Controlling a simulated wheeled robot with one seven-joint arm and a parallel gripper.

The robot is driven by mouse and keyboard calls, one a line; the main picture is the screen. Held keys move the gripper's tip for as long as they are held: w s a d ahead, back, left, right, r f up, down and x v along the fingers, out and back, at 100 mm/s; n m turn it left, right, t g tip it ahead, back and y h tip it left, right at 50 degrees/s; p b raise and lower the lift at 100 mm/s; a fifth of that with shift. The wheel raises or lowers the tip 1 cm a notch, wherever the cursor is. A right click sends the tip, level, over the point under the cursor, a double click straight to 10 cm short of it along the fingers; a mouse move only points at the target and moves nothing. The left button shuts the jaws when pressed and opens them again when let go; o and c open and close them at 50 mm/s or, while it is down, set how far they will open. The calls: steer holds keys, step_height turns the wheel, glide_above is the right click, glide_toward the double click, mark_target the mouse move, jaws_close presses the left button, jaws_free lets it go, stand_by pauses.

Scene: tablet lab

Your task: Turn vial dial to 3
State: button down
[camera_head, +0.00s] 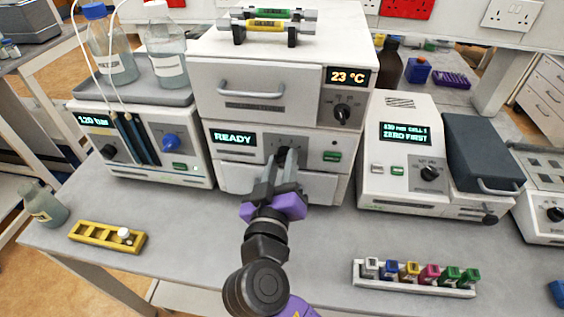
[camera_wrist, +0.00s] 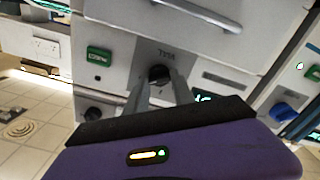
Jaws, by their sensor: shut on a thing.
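The vial dial is a dark round knob (camera_wrist: 159,74) on the front panel of the white instrument (camera_head: 209,138) whose display reads READY. My gripper (camera_head: 281,165) reaches this panel from the front, and its two grey fingers sit on either side of the knob. In the wrist view my gripper (camera_wrist: 163,92) is shut on the knob. The fingers hide most of the dial in the head view. The marks around it are too small to read, so its setting cannot be told.
A green button (camera_head: 332,156) is right of the dial, and a drawer (camera_head: 318,185) is below. Above is a unit showing 23 °C with its own knob (camera_head: 342,113). A 120 bar pump (camera_head: 190,150) stands left, a photometer (camera_head: 395,150) right. A yellow rack (camera_head: 90,233) and cuvette rack (camera_head: 400,284) lie in front.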

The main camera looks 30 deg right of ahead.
steer(key=shift+n, duration=0.3)
steer(key=n+p, duration=0.2)
steer(key=n, duration=0.1)
steer(key=shift+r+n, duration=0.1)
steer(key=shift+n, duration=0.2)
steer(key=shift+a+n+p, duration=0.1)
steer(key=shift+n+p, duration=0.95)
steer(key=shift+n, duration=0.65)
steer(key=shift+f, duration=0.2)
steer(key=c, duration=1.1)
jaws_free()
steer(key=shift+b+v, duration=1.1)
steer(key=shift+v, duration=2.8)
